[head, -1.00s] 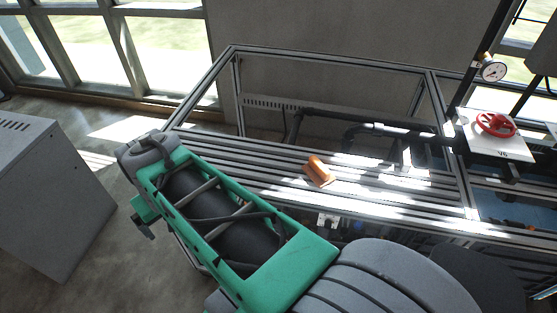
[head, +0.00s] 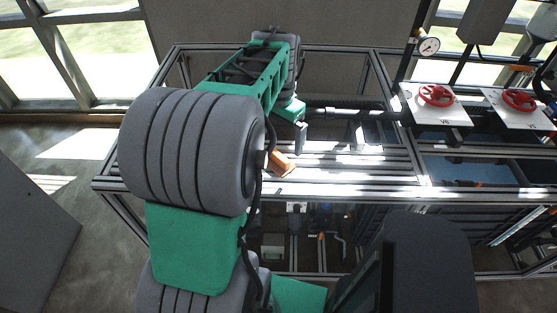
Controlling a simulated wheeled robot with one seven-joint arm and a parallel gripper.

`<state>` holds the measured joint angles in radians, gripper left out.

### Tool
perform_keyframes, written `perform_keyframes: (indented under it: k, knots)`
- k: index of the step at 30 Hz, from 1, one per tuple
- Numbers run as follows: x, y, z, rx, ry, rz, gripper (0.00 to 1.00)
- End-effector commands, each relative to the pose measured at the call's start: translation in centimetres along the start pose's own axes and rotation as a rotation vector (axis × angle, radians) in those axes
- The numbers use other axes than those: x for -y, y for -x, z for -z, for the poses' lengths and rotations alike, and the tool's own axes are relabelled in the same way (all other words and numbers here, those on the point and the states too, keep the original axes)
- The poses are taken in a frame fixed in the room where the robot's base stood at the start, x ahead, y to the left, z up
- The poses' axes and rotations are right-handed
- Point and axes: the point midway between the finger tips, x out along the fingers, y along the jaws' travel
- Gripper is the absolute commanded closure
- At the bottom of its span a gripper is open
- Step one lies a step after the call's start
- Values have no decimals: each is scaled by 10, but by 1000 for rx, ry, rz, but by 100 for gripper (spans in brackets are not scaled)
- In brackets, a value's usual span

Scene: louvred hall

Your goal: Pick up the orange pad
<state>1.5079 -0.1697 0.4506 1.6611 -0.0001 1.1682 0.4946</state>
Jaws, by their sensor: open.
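The orange pad (head: 283,164) lies on the slatted metal bench top (head: 340,172), partly covered at its left by my arm and a cable. My gripper (head: 300,146) hangs from the green wrist, pointing down, just behind and to the right of the pad in the picture. It is open and apart from the pad, with nothing seen between its jaws. The fingers are small and seen nearly edge-on, so their exact height above the slats is hard to tell.
A dark pipe (head: 345,114) runs behind the slats. To the right stand white panels with red valve wheels (head: 437,95) and a pressure gauge (head: 428,46). A grey cabinet (head: 30,235) is at the left. The slats right of the pad are clear.

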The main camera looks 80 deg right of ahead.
Motion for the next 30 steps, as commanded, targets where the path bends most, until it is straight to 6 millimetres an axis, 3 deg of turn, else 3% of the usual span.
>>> perform_keyframes:
  k: [5,19,26,30]
  knots:
    - [-4,-8,-8,29,-134,-19,0]
    - [0,-78,-8,29,-134,-18,0]
    - [0,-82,-8,27,-133,-17,0]
    - [0,-82,-8,27,-133,-17,11]
